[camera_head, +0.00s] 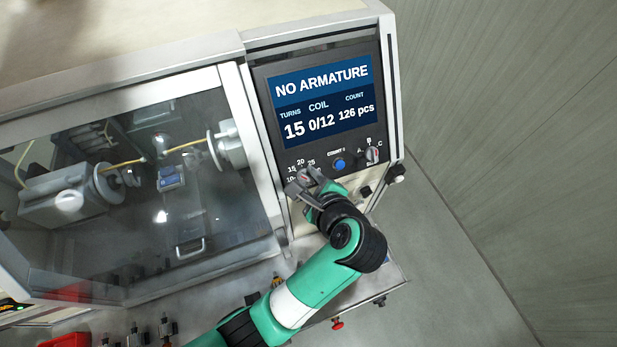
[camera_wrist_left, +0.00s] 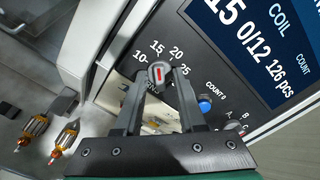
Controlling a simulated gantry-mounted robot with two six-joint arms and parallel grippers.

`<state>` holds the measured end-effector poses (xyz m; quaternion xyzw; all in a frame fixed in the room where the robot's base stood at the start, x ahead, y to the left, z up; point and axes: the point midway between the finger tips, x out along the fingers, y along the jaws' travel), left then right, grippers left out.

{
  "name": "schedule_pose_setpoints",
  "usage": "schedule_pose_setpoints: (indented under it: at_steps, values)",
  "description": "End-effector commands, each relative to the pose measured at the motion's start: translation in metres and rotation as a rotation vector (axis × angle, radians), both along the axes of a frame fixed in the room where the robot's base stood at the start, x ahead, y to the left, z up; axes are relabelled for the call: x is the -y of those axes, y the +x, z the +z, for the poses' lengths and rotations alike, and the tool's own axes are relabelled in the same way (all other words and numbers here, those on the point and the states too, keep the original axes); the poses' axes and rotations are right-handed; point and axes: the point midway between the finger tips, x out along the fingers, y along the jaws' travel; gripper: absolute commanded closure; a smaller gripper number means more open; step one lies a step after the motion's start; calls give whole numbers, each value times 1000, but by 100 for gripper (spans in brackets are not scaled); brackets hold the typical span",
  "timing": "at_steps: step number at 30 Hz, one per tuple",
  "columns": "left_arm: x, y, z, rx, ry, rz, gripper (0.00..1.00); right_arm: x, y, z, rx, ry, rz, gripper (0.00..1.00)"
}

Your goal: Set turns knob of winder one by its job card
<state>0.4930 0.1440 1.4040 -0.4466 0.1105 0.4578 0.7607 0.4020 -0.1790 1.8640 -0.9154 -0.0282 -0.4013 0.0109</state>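The turns knob (camera_wrist_left: 160,73) is a small grey knob with a red mark. Labels 10, 15, 20 and 25 surround it, and the mark points roughly between 15 and 20. My left gripper (camera_wrist_left: 160,85) is open, with one finger on each side of the knob; whether either touches it I cannot tell. In the head view my left gripper (camera_head: 304,186) is at the panel and hides the knob. The winder's screen (camera_head: 322,100) reads NO ARMATURE, turns 15, coil 0/12, count 126 pcs. I see no readable job card. My right gripper is not in view.
A blue count button (camera_head: 339,164) and an A-B-C selector (camera_head: 372,155) sit right of the knob. A clear-windowed winding chamber (camera_head: 160,190) stands at left. Copper-wound armatures (camera_wrist_left: 64,138) lie at left in the wrist view. A red button (camera_head: 337,323) is below the arm.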

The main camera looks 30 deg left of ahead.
Motion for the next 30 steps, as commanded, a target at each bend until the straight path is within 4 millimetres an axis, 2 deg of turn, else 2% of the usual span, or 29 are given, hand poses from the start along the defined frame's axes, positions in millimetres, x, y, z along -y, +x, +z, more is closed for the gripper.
schedule_pose_setpoints:
  at_steps: [16, 30]
  values:
    - [0, 0, 1, -37, 36, -36, 100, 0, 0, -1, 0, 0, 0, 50]
    - [0, 0, 2, -256, 239, -245, 100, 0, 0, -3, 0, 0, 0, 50]
